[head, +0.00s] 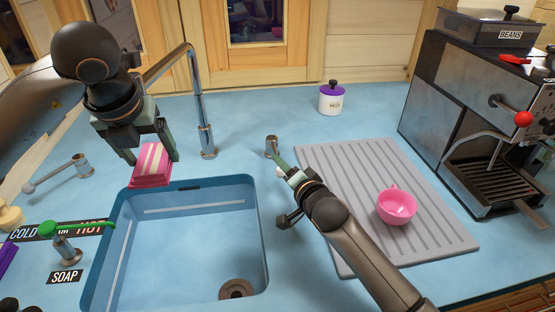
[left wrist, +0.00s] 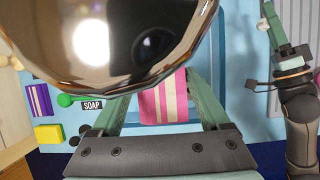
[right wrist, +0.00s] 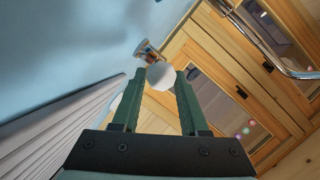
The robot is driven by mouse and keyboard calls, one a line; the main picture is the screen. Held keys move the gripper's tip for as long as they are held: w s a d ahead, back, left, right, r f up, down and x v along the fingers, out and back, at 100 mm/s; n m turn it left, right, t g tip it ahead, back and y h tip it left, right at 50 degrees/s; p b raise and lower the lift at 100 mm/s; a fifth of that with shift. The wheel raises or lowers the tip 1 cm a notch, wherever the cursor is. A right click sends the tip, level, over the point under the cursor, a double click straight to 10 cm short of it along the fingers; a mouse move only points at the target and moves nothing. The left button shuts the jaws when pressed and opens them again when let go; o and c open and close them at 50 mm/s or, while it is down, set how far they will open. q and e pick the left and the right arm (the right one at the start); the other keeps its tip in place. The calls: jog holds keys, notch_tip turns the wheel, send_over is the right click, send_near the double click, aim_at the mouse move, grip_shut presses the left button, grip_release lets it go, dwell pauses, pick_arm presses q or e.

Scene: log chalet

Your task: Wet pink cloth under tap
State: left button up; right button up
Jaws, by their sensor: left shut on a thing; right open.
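The pink cloth (head: 151,165), with pale stripes, hangs in my left gripper (head: 150,147) over the back left edge of the blue sink. The left wrist view shows the cloth (left wrist: 163,102) between the fingers. The chrome tap (head: 206,138) stands behind the sink, its spout arching left behind my left gripper; shiny metal (left wrist: 110,40) fills the top of the left wrist view. My right gripper (right wrist: 158,76) is open, its fingertips on either side of a white ball knob (right wrist: 160,77) on a tap lever (head: 271,146) right of the sink. Whether they touch is unclear.
The sink basin (head: 185,240) is empty, with a drain at front. Another lever (head: 80,165) stands left. A green-topped soap dispenser (head: 64,232) is at the left edge. A grey drainboard (head: 345,165) with a pink cup (head: 396,206) and a coffee machine (head: 435,110) are right.

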jog(key=shift+x, duration=2.25)
jog(key=shift+c, duration=0.4)
grip_shut()
